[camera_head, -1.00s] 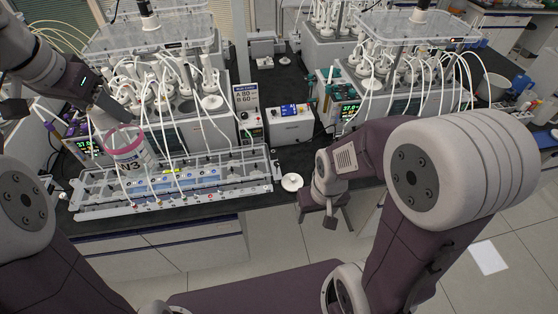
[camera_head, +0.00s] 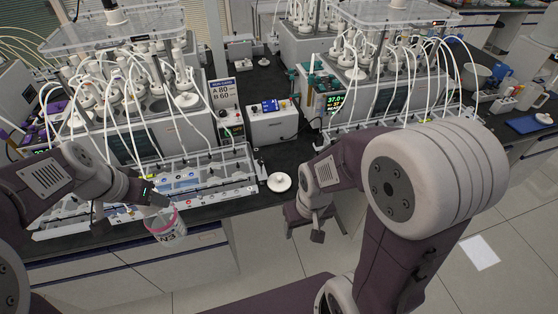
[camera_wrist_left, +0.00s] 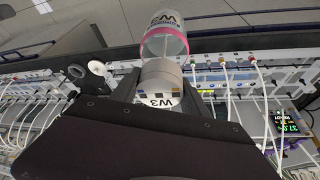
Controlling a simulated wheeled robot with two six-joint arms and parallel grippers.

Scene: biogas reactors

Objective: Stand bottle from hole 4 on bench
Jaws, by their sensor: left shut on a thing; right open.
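The bottle (camera_head: 167,229) is clear with a pink ring and a dark label that seems to read N3 or W3. My left gripper (camera_head: 160,203) is shut on its top end and holds it tilted in front of the bench's front edge, clear of the bench top. In the left wrist view the bottle (camera_wrist_left: 165,40) points away from my left gripper (camera_wrist_left: 163,92), its grey top (camera_wrist_left: 162,72) between the fingers. The bench (camera_head: 268,160) is black. My right gripper (camera_head: 312,222) is open and empty, low beyond the bench edge. Hole 4 cannot be told.
The left reactor bath (camera_head: 150,125) has many white tubes. A control box (camera_head: 271,120) stands behind.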

